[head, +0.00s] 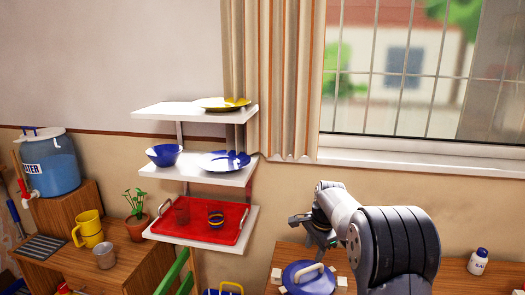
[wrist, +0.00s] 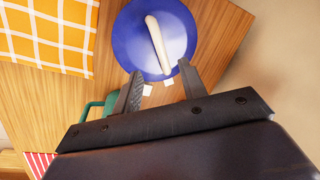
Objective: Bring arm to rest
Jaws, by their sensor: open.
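My arm reaches in from the right of the head view, its gripper (head: 316,234) pointing down above a wooden table (head: 262,286). In the wrist view my gripper (wrist: 160,86) is open, with its two fingers apart and nothing between them. A round blue lid (head: 296,284) with a cream handle lies on the table just below the gripper. It also shows in the wrist view (wrist: 128,30), ahead of the fingertips, with its handle (wrist: 156,38) running lengthwise. The gap between gripper and lid is hard to judge.
Small white blocks (head: 342,281) sit around the lid. An orange checked cloth (wrist: 50,30) covers part of the table. White shelves (head: 160,110) hold plates, a blue bowl (head: 164,154) and a red tray (head: 165,226). A white bottle (head: 478,262) stands at right.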

